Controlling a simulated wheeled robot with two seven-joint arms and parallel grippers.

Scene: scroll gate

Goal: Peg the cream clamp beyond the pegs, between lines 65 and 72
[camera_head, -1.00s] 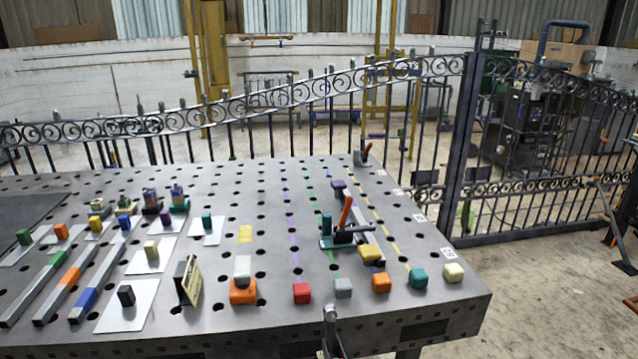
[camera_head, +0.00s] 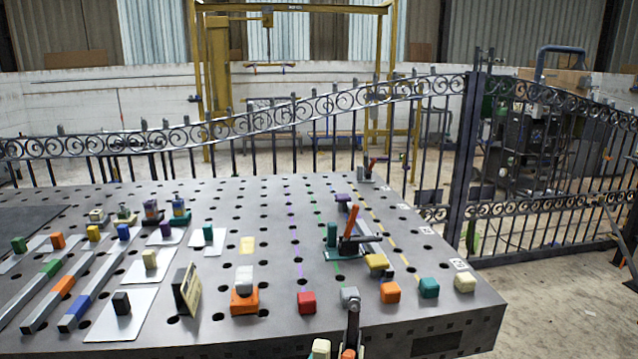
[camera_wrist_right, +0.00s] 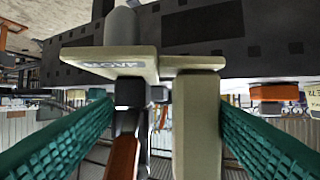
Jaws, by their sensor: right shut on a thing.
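The cream clamp (camera_wrist_right: 198,125) fills the middle of the right wrist view, with a dark arm and an orange handle (camera_wrist_right: 122,150). My right gripper (camera_wrist_right: 165,112) is shut on it, its teal fingers on either side. In the head view, the cream clamp (camera_head: 320,348) shows at the bottom edge, in front of the table's near edge; most of it is cut off. On the table (camera_head: 215,345), dashed purple, green and yellow lines run away from me. White tags (camera_head: 460,264) sit along the right edge; their numbers are too small to read. My left gripper is out of view.
A teal clamp (camera_head: 332,236) with an orange handle stands among the lines, beside a bar with a yellow block (camera_head: 376,262). Red, grey, orange, teal and cream blocks line the near edge. Another clamp (camera_head: 368,167) stands at the far edge. An iron fence is behind.

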